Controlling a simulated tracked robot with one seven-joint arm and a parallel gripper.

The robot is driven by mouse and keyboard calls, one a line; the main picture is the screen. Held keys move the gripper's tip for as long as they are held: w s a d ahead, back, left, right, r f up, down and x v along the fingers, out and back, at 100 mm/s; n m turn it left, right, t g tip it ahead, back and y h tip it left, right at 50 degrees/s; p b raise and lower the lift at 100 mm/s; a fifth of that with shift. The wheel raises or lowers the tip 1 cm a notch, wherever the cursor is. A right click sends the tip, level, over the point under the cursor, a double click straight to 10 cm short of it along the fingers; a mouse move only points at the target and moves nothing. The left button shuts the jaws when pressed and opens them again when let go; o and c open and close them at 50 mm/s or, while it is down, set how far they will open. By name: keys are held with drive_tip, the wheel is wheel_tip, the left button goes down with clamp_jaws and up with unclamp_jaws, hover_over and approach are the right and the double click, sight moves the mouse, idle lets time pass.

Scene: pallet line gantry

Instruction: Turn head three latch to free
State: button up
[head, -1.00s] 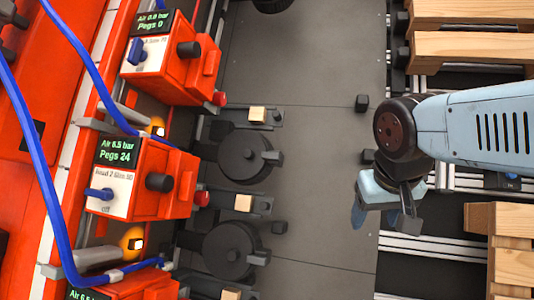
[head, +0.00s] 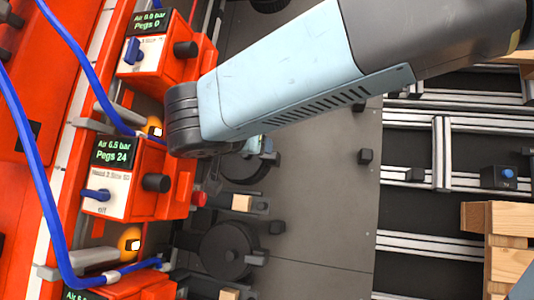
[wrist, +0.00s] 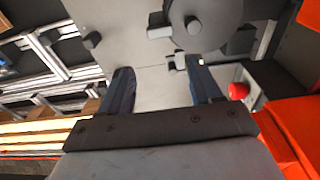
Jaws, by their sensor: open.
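Red-orange heads stand along the left in the head view. The upper head (head: 150,57) reads Air 0.0 bar, Pegs 0, and has a blue lever (head: 134,50) standing upright. The small labels are too blurred to tell surely which is head three. A dark round disc (head: 243,170) with a side block is partly hidden by my arm. My gripper (wrist: 158,65) is open and empty, fingers apart, below a dark disc (wrist: 205,18) in the wrist view.
A red button (wrist: 238,91) and orange housing are close right of my fingers in the wrist view. Blue hoses (head: 50,205) cross the heads. A lower disc (head: 228,250) and wooden block (head: 242,202) lie nearby. The grey plate (head: 325,190) is mostly clear. Pallet wood (head: 510,218) stands right.

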sight(268, 156)
drive_tip(key=x, duration=1.3)
drive_tip(key=shift+w, duration=0.4)
drive_tip(key=shift+d, duration=0.1)
drive_tip(key=c, duration=0.8)
drive_tip(key=shift+o, duration=0.2)
drive_tip(key=shift+n, duration=0.4)
drive_tip(key=n, duration=0.6)
drive_tip(key=n+y, duration=0.1)
drive_tip(key=n, duration=0.5)
drive_tip(key=a+n, duration=0.1)
drive_tip(key=n, duration=0.4)
drive_tip(key=shift+s+f+n+g+y, duration=0.1)
drive_tip(key=shift+f+n+g+y, duration=0.2)
drive_tip(key=shift+f+n+y, duration=0.1)
